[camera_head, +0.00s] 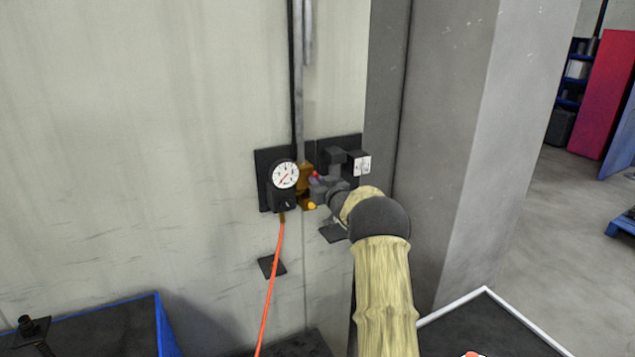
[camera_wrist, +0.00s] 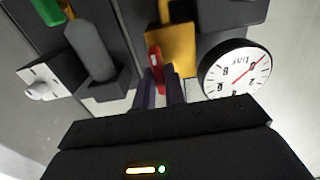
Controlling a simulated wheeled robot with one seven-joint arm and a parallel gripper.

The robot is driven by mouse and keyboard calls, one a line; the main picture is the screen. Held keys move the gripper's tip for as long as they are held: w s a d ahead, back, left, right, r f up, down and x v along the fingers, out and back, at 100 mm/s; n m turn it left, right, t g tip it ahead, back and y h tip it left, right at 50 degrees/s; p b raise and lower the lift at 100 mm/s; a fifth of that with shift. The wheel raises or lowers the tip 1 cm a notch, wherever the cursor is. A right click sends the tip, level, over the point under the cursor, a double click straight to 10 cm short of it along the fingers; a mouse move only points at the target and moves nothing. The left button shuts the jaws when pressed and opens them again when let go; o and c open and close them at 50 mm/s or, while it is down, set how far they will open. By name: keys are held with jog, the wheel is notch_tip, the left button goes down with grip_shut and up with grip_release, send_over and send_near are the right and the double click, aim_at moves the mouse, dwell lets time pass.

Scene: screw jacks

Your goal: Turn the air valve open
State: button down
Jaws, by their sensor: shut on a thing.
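The air valve has a brass-coloured body (camera_head: 305,172) on a dark plate on the wall; it also shows in the wrist view (camera_wrist: 177,50). Its red handle (camera_head: 316,174) is mostly hidden by my gripper in the head view. In the wrist view the red handle (camera_wrist: 154,58) runs down between my fingers. My gripper (camera_wrist: 160,88) is shut on this handle, with one finger on each side. In the head view my gripper (camera_head: 317,188) reaches the valve from the right. How far the handle is turned I cannot tell.
A round white pressure gauge (camera_head: 285,174) sits just left of the valve, with an orange hose (camera_head: 269,290) hanging below. Dark fittings and a white-faced box (camera_head: 361,165) are close on the right. A grey pillar (camera_head: 445,130) stands right of my arm.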

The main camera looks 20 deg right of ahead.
jog(key=shift+f+n+b, duration=0.1)
jog(key=shift+n+b, duration=0.3)
jog(key=shift+b, duration=0.25)
jog(key=shift+a+f+n+b, duration=0.1)
jog(key=shift+n+b, duration=2.65)
jog(key=shift+n, duration=0.1)
jog(key=shift+a+f+n+b, duration=0.1)
jog(key=shift+n+b, duration=2.65)
jog(key=shift+n, duration=0.15)
jog(key=shift+a+f+n+b, duration=0.1)
jog(key=shift+n+b, duration=2.65)
jog(key=shift+n, duration=0.1)
jog(key=c, duration=1.5)
grip_release()
jog(key=shift+o, duration=0.2)
jog(key=shift+r, duration=0.1)
